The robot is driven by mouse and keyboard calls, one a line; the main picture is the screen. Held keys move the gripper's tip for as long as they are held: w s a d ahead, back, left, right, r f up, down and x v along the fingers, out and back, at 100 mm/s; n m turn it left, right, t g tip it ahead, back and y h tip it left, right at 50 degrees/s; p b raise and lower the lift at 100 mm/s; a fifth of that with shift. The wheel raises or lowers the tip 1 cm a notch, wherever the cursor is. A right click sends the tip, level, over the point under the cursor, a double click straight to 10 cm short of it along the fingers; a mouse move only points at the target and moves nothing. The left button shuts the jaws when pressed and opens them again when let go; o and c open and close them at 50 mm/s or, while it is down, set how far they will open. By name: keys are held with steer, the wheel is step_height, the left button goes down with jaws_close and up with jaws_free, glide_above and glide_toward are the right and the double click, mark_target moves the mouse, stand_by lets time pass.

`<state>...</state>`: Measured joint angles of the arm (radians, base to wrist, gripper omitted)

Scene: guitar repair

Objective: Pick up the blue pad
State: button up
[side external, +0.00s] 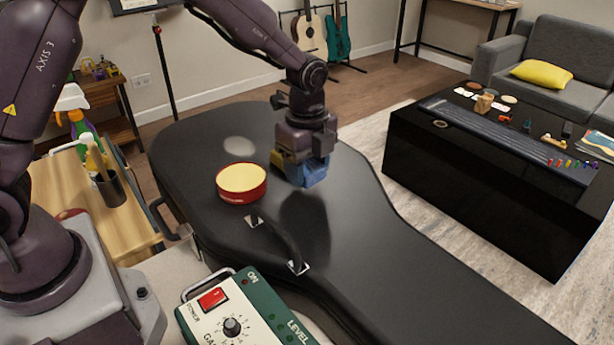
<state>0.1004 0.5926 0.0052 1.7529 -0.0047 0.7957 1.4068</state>
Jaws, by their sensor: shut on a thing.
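The blue pad (311,172) is at my gripper's fingers, over the black guitar case (400,262). My gripper (302,168) points down and is shut on the pad. The gripper body hides the pad's upper part. A dark reflection shows on the case below it. I cannot tell whether the pad touches the case or is a little above it.
A round red tin with a yellow top (241,180) stands on the case just left of my gripper. The case handle (275,240) rises in front. A green and white control box (240,312) is at the front. The case's right part is clear.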

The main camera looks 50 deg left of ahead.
steer(key=s+a+r, duration=0.1)
steer(key=s+r, duration=0.9)
steer(key=s, duration=0.4)
steer(key=shift+a, duration=0.2)
steer(key=shift+o, duration=0.3)
